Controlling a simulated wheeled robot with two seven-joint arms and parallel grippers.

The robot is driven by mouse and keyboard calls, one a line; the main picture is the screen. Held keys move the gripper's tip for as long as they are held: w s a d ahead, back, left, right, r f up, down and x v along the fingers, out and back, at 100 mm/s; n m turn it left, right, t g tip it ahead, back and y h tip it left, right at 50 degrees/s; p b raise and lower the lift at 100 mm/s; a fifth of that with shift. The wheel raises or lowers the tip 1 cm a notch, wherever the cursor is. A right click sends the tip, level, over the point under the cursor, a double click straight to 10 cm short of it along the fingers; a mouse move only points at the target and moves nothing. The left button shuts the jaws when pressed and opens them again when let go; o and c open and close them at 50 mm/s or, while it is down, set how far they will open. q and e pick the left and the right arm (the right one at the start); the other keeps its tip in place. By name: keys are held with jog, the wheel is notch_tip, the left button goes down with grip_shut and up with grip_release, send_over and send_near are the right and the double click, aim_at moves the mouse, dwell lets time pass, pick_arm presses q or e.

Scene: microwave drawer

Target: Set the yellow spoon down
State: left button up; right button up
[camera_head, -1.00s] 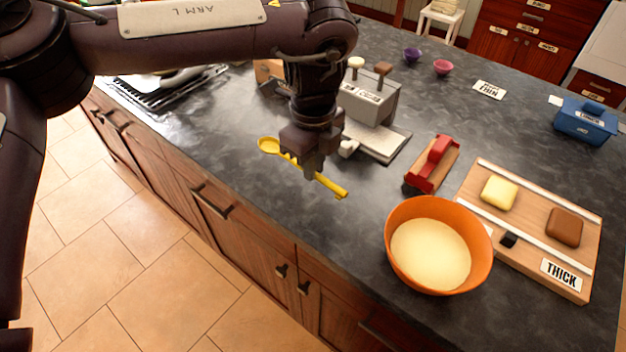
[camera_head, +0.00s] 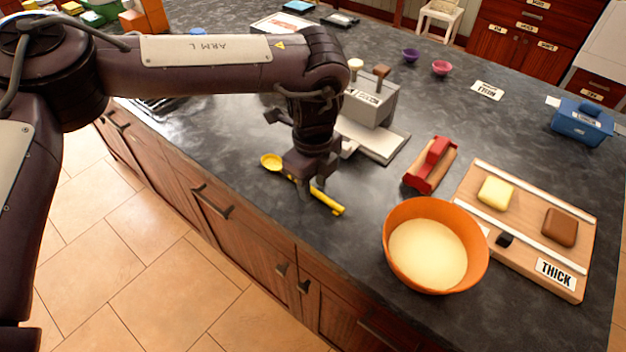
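The yellow spoon (camera_head: 330,202) lies near the front edge of the dark counter, its bowl to the left and its handle end to the lower right. It looks to be resting on the counter. My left gripper (camera_head: 312,187) points down over the middle of the spoon and hides part of its handle. Its fingers look apart, one on each side of the handle. My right gripper is not in view.
An orange bowl (camera_head: 398,272) of pale batter stands right of the spoon. A red-topped tool (camera_head: 430,165), a grey box with levers (camera_head: 371,103) and a wooden board (camera_head: 520,262) are nearby. The counter's front edge runs close to the spoon.

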aim_at(312, 187)
pick_arm(q)
jog(key=shift+f, duration=0.2)
notch_tip(312, 187, up, 7)
jog(key=shift+w+a+f+b, duration=0.1)
jog(key=shift+w+f+b, duration=0.05)
jog(key=shift+b, duration=0.8)
jog(key=shift+r, duration=0.6)
jog(key=shift+f, duration=0.1)
